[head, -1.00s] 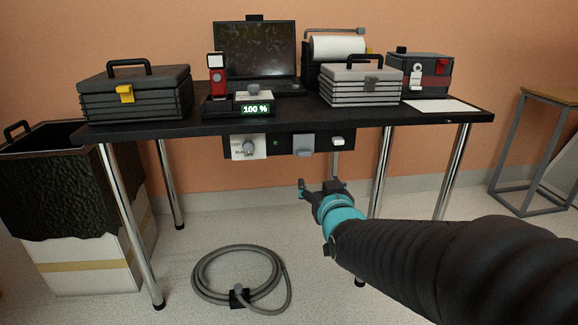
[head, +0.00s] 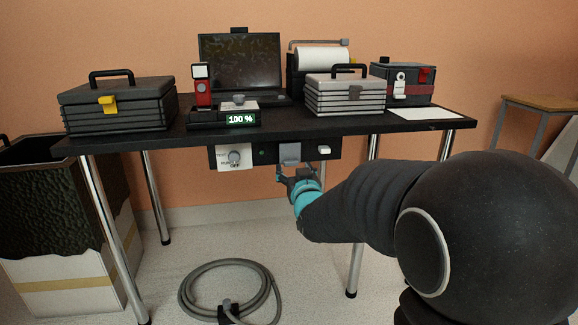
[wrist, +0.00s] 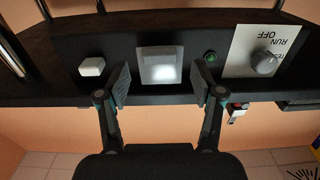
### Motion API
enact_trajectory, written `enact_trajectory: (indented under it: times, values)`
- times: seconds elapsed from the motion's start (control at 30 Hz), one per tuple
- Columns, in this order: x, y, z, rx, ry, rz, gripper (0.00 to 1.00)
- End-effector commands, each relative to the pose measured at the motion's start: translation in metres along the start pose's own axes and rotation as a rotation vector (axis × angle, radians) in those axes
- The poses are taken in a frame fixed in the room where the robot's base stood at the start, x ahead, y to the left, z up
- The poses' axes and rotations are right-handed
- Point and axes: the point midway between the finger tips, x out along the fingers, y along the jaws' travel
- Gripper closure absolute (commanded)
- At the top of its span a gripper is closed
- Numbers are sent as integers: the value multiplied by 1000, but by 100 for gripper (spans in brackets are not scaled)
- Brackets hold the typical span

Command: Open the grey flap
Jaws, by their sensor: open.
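The grey flap (head: 290,153) is on the front of the black control panel under the table's front edge. It looks closed in the head view. In the wrist view the flap (wrist: 159,66) shows as a pale grey square plate, brightly lit on its lower part. My gripper (head: 295,173) is just below and in front of the flap. In the wrist view my gripper (wrist: 160,88) is open, with one finger on each side of the flap and nothing between them. I cannot tell whether a finger touches the panel.
The panel also carries a rotary knob (head: 235,157) on a white label, a green light (wrist: 210,57) and a white switch (head: 324,149). Toolboxes, a laptop (head: 240,65) and a printer stand on the table. A coiled grey hose (head: 230,290) lies on the floor.

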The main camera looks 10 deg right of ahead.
Motion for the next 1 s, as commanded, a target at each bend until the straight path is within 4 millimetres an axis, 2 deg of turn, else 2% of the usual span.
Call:
enact_trajectory:
  times: [0.2, 0.6, 0.63, 0.67, 0.87, 1.0]
  values:
    - [26, 0, 0, 0, 0, 0, 33]
    - [34, 0, 0, 0, 0, 0, 33]
    - [34, 0, 0, 0, 0, 0, 36]
    - [34, 0, 0, 0, 0, 0, 43]
    - [33, 0, 0, 0, 0, 0, 93]
    - [34, 0, -1, 0, 0, 0, 94]
